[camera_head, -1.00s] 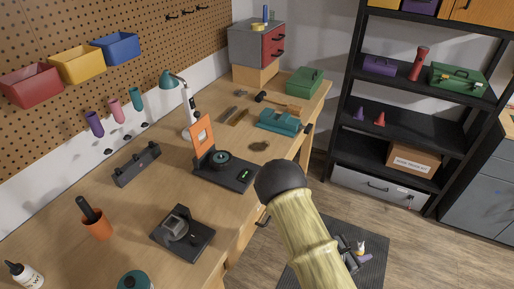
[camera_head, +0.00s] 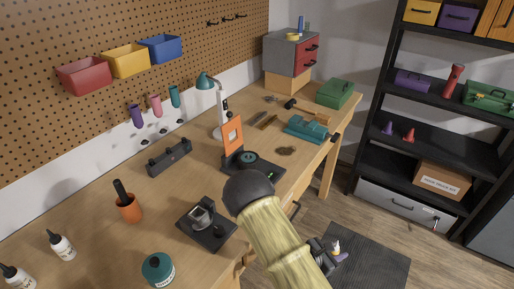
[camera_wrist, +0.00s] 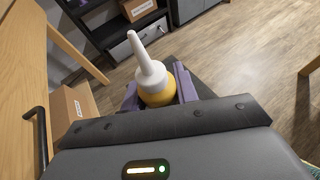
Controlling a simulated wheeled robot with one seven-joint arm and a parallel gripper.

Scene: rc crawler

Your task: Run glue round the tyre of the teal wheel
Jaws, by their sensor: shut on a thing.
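The teal wheel (camera_head: 248,157) sits on a black stand with an upright orange panel (camera_head: 232,131), on the workbench in the head view. Part of the stand is hidden behind my arm. My gripper (camera_head: 328,248) is beyond the bench's front edge, low over the dark floor mat, well apart from the wheel. In the wrist view the white nozzle (camera_wrist: 145,55) points up and away between the purple fingers (camera_wrist: 157,93). The bottle's lower body is hidden.
Two white bottles (camera_head: 62,245) and a teal tin (camera_head: 158,269) stand at the near left of the bench. A black fixture (camera_head: 207,225), an orange cup (camera_head: 128,206) and a lamp (camera_head: 220,110) stand around the wheel's stand. A shelf (camera_head: 440,150) is at the right.

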